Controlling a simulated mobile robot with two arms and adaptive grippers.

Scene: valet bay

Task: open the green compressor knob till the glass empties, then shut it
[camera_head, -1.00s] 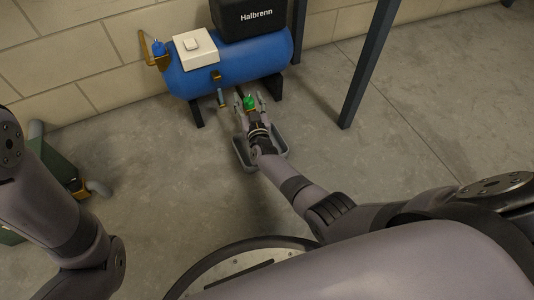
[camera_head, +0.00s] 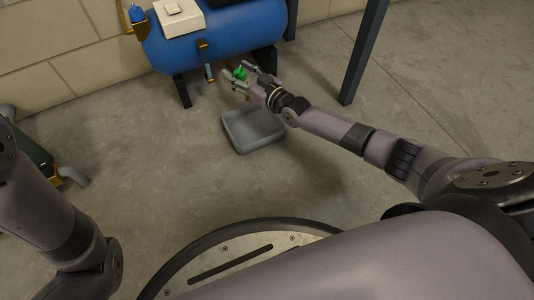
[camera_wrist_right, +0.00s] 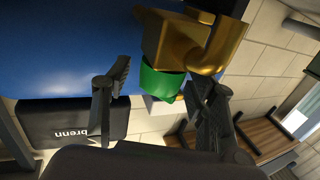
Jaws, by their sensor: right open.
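The green knob (camera_head: 240,73) sits under the blue compressor tank (camera_head: 222,45). In the right wrist view the green knob (camera_wrist_right: 160,84) is a short round cap below a brass fitting (camera_wrist_right: 190,40). My right gripper (camera_head: 238,74) is open, with a finger on each side of the knob; in the wrist view (camera_wrist_right: 160,84) gaps show beside it, though contact is hard to judge. A small bluish cylinder (camera_head: 209,73), possibly the glass, hangs left of the knob; its level is too small to read. My left gripper is out of view.
A grey tray (camera_head: 229,127) lies on the floor below my right gripper. A dark post (camera_head: 362,55) stands to the right. A green object with a grey pipe (camera_head: 72,174) stands at the left. The floor between is clear.

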